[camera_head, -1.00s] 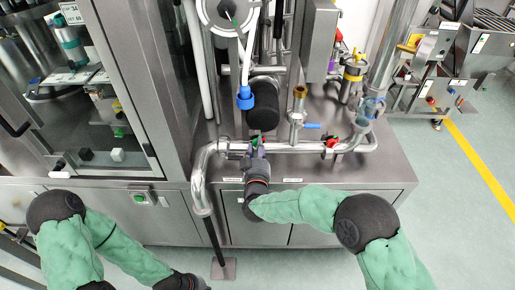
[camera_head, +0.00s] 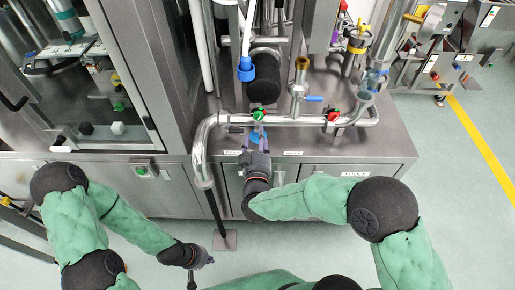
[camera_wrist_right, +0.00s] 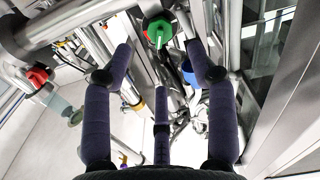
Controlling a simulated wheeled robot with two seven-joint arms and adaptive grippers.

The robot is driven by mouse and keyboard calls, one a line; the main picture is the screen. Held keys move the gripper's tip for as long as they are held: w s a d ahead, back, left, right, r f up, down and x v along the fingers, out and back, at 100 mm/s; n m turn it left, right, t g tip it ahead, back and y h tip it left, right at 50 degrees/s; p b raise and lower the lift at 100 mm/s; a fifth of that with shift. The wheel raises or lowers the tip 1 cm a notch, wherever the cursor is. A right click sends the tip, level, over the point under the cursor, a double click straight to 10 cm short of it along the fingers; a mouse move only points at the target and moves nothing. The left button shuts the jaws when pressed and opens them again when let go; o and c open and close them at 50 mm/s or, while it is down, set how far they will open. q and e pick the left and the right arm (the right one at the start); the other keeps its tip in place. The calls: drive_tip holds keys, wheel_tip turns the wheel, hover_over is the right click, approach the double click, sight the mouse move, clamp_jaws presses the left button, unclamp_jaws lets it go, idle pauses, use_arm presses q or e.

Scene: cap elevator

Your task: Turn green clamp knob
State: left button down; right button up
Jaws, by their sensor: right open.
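The green clamp knob (camera_head: 259,114) sits on a horizontal steel pipe in the head view. It shows near the top middle of the right wrist view (camera_wrist_right: 158,30), with its bright green lever pointing toward me. My right gripper (camera_head: 255,133) is open and empty, just on my side of the knob. In the wrist view its fingers (camera_wrist_right: 163,55) are spread to either side of the knob, short of it and apart from it. My left gripper (camera_head: 207,261) hangs low over the floor, away from the pipe; its fingers are too small to tell open or shut.
A red knob (camera_head: 332,116) sits on the same pipe (camera_head: 295,121) to the right, beside a blue-handled valve (camera_head: 313,98). A black cylinder (camera_head: 263,78) stands just behind the green knob. A glass-doored cabinet (camera_head: 75,80) stands at left. Open floor (camera_head: 455,190) lies at right.

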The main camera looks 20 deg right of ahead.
drive_tip(key=shift+v, duration=2)
wheel_tip(320, 180, down, 17)
drive_tip(key=s+a+g+y+p, duration=0.1)
drive_tip(key=s+a+g+y, duration=0.1)
drive_tip(key=g+y, duration=0.5)
drive_tip(key=s+a+f+m+g+y+p, duration=0.1)
drive_tip(key=s+a+f+m+g+y, duration=0.1)
drive_tip(key=s+f+g, duration=0.8)
drive_tip(key=s+f, duration=0.4)
drive_tip(key=s, duration=0.3)
